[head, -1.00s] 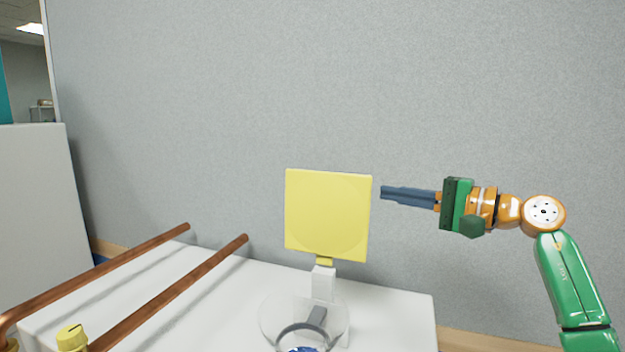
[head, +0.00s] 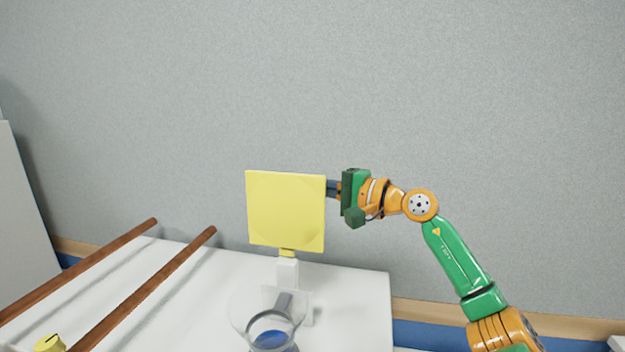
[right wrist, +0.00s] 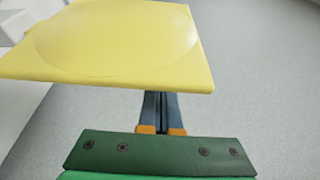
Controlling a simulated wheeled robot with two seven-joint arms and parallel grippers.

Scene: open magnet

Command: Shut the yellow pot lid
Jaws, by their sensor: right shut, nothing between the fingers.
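The yellow lid (head: 286,210) is a square panel with a faint round bulge. It stands upright on a yellow hinge at the top of a small white post. Below it is a clear round pot (head: 272,325) with a grey handle-like part and something blue inside. My right gripper (head: 331,188) is at the lid's right edge, its fingertips hidden behind the lid. In the right wrist view the lid (right wrist: 110,45) covers the ends of the closed fingers (right wrist: 160,105). I cannot tell whether they touch it. My left gripper is not in view.
The pot stands on a white table (head: 355,300). Two copper-brown pipes (head: 150,285) run along its left side, with a yellow knob (head: 49,343) at the lower left. A grey wall (head: 450,100) rises behind. The table right of the pot is clear.

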